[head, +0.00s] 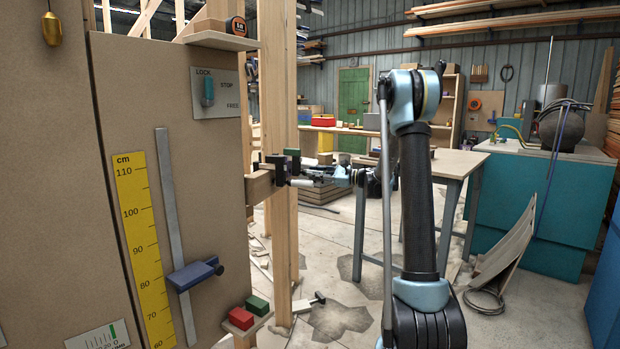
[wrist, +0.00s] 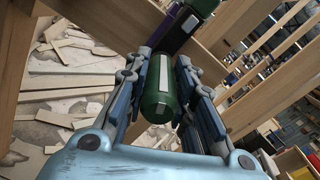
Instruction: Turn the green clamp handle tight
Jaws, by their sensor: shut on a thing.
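The green clamp handle (wrist: 158,100) is a green cylinder with a pale stripe along it, between the two fingers of my gripper (wrist: 162,72) in the wrist view. The fingers are shut on it from both sides. A dark part of the clamp (wrist: 180,38) continues beyond the handle. In the head view my gripper (head: 300,177) reaches left to the clamp on a wooden block by the post. A dark green piece (head: 292,160) shows there, small and partly covered by my gripper.
A tall panel (head: 60,180) on the left carries a lock lever (head: 208,90), a yellow ruler (head: 145,250) and a blue slider (head: 195,274). Red (head: 240,318) and green (head: 257,306) blocks sit low on a ledge. A wooden post (head: 277,80) stands beside the clamp. A table (head: 465,163) is behind my arm.

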